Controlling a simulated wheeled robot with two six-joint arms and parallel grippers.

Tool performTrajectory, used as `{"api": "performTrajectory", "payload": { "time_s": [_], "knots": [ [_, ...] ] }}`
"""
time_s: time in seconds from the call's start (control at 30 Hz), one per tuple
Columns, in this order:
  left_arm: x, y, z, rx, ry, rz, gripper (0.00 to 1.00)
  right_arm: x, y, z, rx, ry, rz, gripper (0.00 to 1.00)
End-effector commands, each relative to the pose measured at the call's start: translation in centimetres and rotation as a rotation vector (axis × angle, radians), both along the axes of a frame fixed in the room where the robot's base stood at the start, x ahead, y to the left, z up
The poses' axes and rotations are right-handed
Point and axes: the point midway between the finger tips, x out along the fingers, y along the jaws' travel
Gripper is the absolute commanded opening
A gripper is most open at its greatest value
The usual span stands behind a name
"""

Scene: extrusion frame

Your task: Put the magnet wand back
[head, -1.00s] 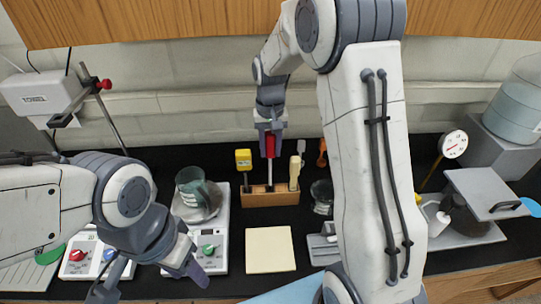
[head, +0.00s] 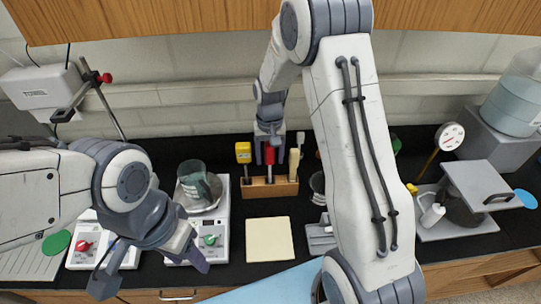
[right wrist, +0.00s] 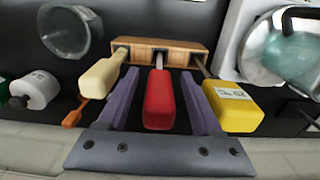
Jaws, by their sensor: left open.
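The red-handled wand (head: 269,155), which I take for the magnet wand, stands upright in the wooden rack (head: 262,190). In the right wrist view its red handle (right wrist: 160,100) shows, with its thin shaft running down to the rack (right wrist: 185,45). My right gripper (head: 269,135) is above the rack, pointing down. Its fingers (right wrist: 160,85) are open on either side of the red handle, with a gap at each side. My left gripper (head: 150,268) is open and empty over the front left of the bench.
A yellow-handled tool (head: 243,152) and a cream-handled one (head: 293,163) stand in the rack, close beside my right fingers. A beaker (head: 194,181) stands on the scale at left. A pale pad (head: 270,240) lies in front of the rack.

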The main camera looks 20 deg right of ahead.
Motion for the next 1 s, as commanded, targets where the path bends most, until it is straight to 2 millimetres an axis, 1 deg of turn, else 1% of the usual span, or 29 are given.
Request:
{"api": "performTrajectory", "payload": {
  "time_s": [0.23,0.33,0.37,0.47,0.6,0.7,0.83,0.87,0.93,0.97,1.0],
  "knots": [
    [0.0,0.0,0.0,0.0,0.0,0.0,0.5,0.0,0.0,0.0,0.0,0.0,0.0,0.67],
    [0.0,0.0,0.4,0.0,0.0,0.0,0.5,0.0,0.0,0.6,0.0,-0.001,0.0,0.67],
    [0.0,0.0,0.2,0.0,0.0,0.0,0.5,0.1,0.0,0.7,0.0,-0.002,0.0,0.67],
    [0.0,0.0,-0.7,0.0,0.0,0.0,0.5,0.2,0.0,1.8,0.0,-0.006,0.0,0.67],
    [0.0,0.0,-1.8,0.0,0.0,-0.001,0.5,0.2,0.0,4.3,0.0,-0.007,0.0,0.67],
    [0.0,0.0,-2.3,0.0,0.0,-0.002,0.5,0.1,0.0,5.9,0.0,-0.005,0.0,0.67],
    [0.0,0.0,-2.6,0.0,0.0,-0.002,0.5,0.0,0.1,7.3,0.0,-0.003,0.002,0.67],
    [0.0,0.0,-2.6,0.0,0.0,-0.002,0.5,-0.1,0.2,7.6,0.0,-0.002,0.007,0.67],
    [0.0,0.0,-2.6,0.0,0.0,-0.002,0.5,-0.8,1.5,8.4,0.003,-0.005,0.039,0.67],
    [0.0,0.0,-2.6,0.0,0.0,-0.002,0.5,-1.4,2.3,8.7,0.004,-0.006,0.063,0.67],
    [0.0,0.0,-2.6,0.0,0.0,-0.002,0.5,-2.4,3.8,9.3,0.009,-0.009,0.108,0.67]
  ]
}}
